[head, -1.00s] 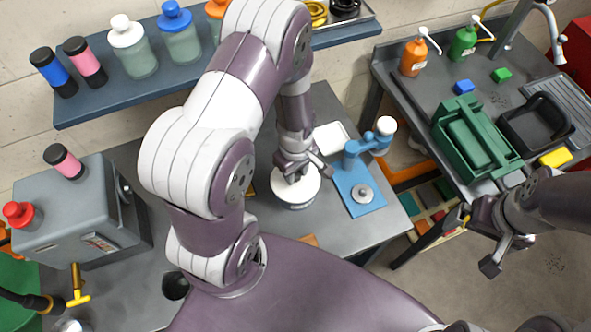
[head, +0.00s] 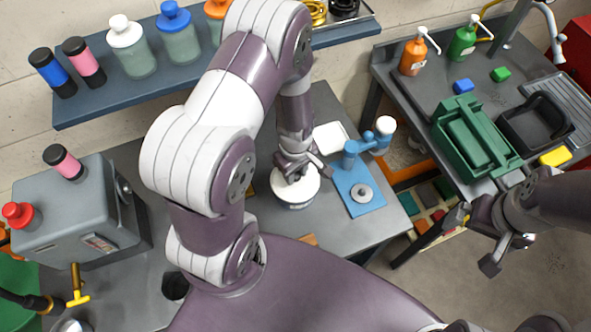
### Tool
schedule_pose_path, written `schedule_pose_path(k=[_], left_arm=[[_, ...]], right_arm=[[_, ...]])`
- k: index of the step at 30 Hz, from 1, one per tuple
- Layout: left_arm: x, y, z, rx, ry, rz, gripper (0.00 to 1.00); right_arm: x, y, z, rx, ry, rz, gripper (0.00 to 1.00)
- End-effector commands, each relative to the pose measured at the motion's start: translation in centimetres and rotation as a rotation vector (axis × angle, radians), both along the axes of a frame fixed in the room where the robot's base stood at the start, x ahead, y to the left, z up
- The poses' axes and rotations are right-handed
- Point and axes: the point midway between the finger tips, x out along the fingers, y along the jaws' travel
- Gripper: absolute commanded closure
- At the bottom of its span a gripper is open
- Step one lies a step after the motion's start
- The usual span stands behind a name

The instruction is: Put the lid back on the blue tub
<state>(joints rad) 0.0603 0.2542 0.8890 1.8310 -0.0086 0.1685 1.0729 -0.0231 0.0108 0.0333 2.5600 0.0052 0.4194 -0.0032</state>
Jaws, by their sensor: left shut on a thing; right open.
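My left gripper (head: 293,176) points down at the middle of the table and is shut on the white round lid (head: 308,186). The lid is level, and a pale side with a dark mark shows just below its front edge. The gripper and arm hide part of the lid. I cannot tell whether the lid rests fully on the tub under it, and no blue side of a tub shows there. My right gripper (head: 490,242) is open and empty at the right, over the floor, apart from the tables.
A blue stand (head: 360,201) with a white-topped post is right of the lid, near a white tray (head: 330,137). A grey machine (head: 75,220) stands at the left. Jars line the shelf (head: 105,108). A green crate (head: 448,142) sits on the right bench.

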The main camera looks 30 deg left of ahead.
Motion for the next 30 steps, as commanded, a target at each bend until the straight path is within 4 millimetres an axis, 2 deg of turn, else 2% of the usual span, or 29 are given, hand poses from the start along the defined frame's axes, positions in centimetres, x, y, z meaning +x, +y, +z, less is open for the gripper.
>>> schedule_pose_path(k=[14, 15, 17, 23, 25, 26, 30], left_arm=[[0.05, -0.01, -0.04, 0.0, 0.0, 0.0, 0.97], [0.05, -0.01, -0.04, 0.0, 0.0, 0.0, 0.55], [0.04, -0.01, -0.04, 0.0, 0.0, 0.0, 0.38], [0.04, -0.01, -0.04, 0.0, 0.0, 0.0, 0.38], [0.03, 0.0, -0.05, 0.0, 0.0, 0.0, 0.19], [0.03, 0.0, -0.05, 0.0, 0.0, 0.0, 0.12], [0.03, 0.0, -0.05, 0.0, 0.0, 0.0, 0.12]], right_arm=[[0.0, 0.0, 0.15, 0.0, 0.0, 0.0, 0.0], [0.0, 0.0, 0.15, 0.0, 0.0, 0.0, 0.0], [0.0, 0.0, 0.15, 0.0, 0.0, 0.0, 0.0], [0.0, 0.0, 0.15, 0.0, 0.0, 0.0, 0.0], [0.0, 0.0, 0.15, 0.0, 0.0, 0.0, 0.0], [0.0, 0.0, 0.15, 0.0, 0.0, 0.0, 0.0], [0.0, 0.0, 0.15, 0.0, 0.0, 0.0, 0.0]])
